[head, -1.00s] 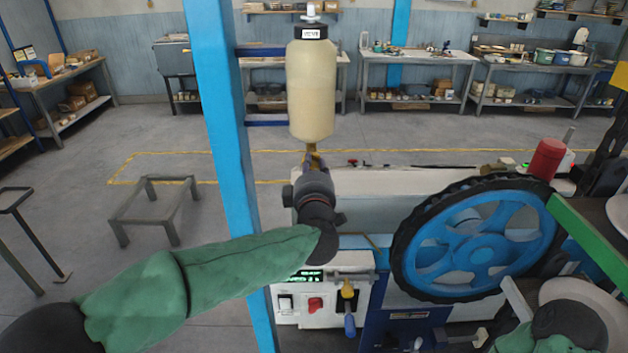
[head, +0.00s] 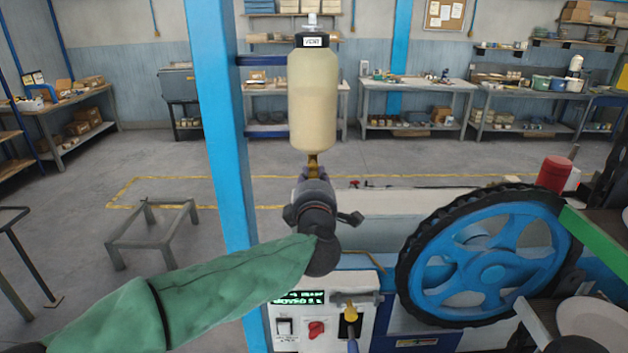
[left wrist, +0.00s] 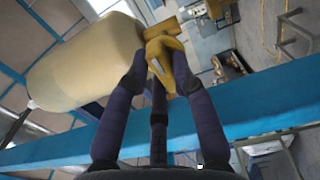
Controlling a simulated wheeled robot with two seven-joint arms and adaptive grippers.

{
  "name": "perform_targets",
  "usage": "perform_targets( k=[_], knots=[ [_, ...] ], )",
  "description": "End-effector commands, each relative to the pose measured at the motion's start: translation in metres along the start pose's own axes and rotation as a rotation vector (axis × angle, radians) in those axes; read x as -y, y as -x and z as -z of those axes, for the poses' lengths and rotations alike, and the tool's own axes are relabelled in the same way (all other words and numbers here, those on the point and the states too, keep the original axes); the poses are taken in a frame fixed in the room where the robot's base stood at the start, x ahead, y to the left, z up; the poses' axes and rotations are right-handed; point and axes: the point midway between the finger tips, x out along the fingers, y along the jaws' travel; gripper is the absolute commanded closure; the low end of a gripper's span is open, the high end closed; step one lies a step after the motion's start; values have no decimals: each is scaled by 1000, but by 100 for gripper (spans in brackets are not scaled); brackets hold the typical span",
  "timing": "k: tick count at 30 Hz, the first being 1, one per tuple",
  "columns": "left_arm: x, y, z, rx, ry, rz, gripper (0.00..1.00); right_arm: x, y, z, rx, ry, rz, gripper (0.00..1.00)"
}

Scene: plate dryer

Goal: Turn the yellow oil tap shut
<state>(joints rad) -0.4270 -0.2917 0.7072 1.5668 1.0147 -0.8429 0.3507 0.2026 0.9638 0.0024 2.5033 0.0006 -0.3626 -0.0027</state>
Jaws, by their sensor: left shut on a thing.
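My left gripper (left wrist: 160,70) is shut on the tap handle. In the head view my left gripper (head: 314,174) is just below the bottle, and my own wrist hides much of it and the lower tap. My right gripper is not clearly in view.
A blue post (head: 215,120) stands close to the left of the bottle. A blue wheel with a black rim (head: 490,270) is on the machine to the right. A control panel (head: 300,325) is below my wrist. A low grey stand (head: 155,232) is on the floor at left.

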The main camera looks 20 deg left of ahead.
Motion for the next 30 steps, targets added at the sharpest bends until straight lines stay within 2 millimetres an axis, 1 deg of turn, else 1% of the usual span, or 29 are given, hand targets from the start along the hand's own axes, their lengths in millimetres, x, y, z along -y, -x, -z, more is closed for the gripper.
perform_targets(
  k=[8, 9, 10, 11, 20, 23, 26, 30],
  knots=[
    [0, 0, 1, -2, 3, 0, 100, 0, 0, 0, 0, 0, 0, 100],
    [0, 0, 1, -2, 3, 1, 64, 0, 0, 0, 0, 0, 0, 100],
    [0, 0, 1, -2, 3, 1, 55, 0, 0, 0, 0, 0, 0, 100],
    [0, 0, 0, -2, 2, 1, 51, 0, 0, 0, 0, 0, 0, 100],
    [0, 0, 0, 0, 1, 0, 51, 0, 0, 0, 0, 0, 0, 100],
    [0, 4, 0, 0, 1, 0, 51, 0, 0, 0, 0, 0, 0, 100],
    [0, 15, -1, 3, 1, 0, 51, 0, 0, 0, 0, 0, 0, 100],
    [-1, 40, -1, 4, 1, -1, 51, 0, 0, 0, 0, 0, 0, 100]
  ],
)
